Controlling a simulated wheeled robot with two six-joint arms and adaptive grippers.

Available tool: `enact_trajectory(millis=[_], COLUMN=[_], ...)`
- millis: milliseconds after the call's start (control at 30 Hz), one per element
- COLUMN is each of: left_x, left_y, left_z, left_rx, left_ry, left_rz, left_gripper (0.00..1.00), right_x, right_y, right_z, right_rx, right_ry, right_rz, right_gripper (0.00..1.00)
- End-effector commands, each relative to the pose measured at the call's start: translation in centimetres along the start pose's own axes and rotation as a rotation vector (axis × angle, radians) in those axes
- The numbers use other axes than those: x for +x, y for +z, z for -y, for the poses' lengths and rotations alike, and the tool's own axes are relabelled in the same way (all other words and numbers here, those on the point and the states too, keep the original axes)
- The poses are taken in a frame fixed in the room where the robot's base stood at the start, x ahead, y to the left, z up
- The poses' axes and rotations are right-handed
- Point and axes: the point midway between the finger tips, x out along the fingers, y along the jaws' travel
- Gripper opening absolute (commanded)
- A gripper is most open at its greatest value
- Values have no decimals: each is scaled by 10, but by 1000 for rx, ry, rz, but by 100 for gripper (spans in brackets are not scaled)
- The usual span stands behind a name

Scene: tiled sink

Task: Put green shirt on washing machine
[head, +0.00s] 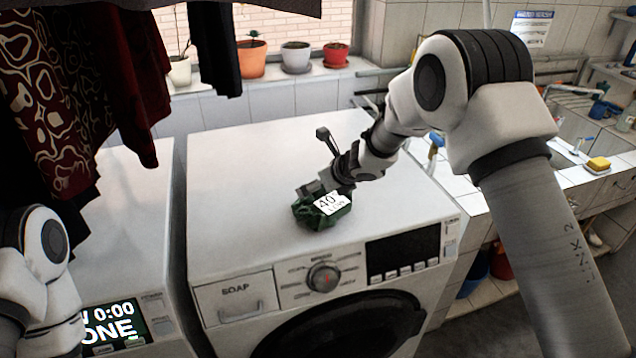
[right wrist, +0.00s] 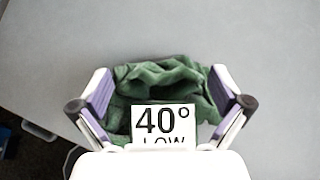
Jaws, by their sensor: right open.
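The green shirt (head: 322,214) lies crumpled on top of the washing machine (head: 240,170), near its front edge. It bears a white label reading 40°. My right gripper (head: 318,196) is just over the shirt. In the right wrist view, the green shirt (right wrist: 160,82) lies between the spread fingers of my right gripper (right wrist: 163,108), which is open. Whether the fingers touch the cloth is hard to tell. My left arm shows at the lower left of the head view, but its gripper is out of view.
Dark red and black clothes (head: 75,90) hang at the upper left. A second machine (head: 120,230) stands at the left, its display reading DONE. Potted plants (head: 295,57) line the windowsill. A sink counter with a yellow sponge (head: 598,164) is at the right. The machine top around the shirt is clear.

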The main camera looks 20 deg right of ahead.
Motion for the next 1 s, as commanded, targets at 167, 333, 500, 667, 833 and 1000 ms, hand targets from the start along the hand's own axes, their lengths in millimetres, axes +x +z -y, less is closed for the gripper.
enact_trajectory(millis=[167, 333, 500, 667, 833, 1000], left_x=[3, 14, 18, 17, 16, 16], left_y=[0, 0, 0, 0, 0, 0], left_z=[0, 0, 0, 0, 0, 0], left_rx=[0, 0, 0, 0, 0, 0], left_ry=[0, 0, 0, 0, 0, 0], left_rz=[0, 0, 0, 0, 0, 0], left_gripper=[0, 0, 0, 0, 0, 0], right_x=[-7, -42, -87, -114, -121, -120], right_y=[0, 0, 1, 1, 0, 0], right_z=[1, 1, 1, 0, 0, 0], right_rx=[0, 1, 1, 1, 0, 0], right_ry=[-1, -2, 0, 0, 0, 0], right_rz=[2, 4, 4, 1, 0, 0], right_gripper=[100, 100, 100, 100, 100, 100])
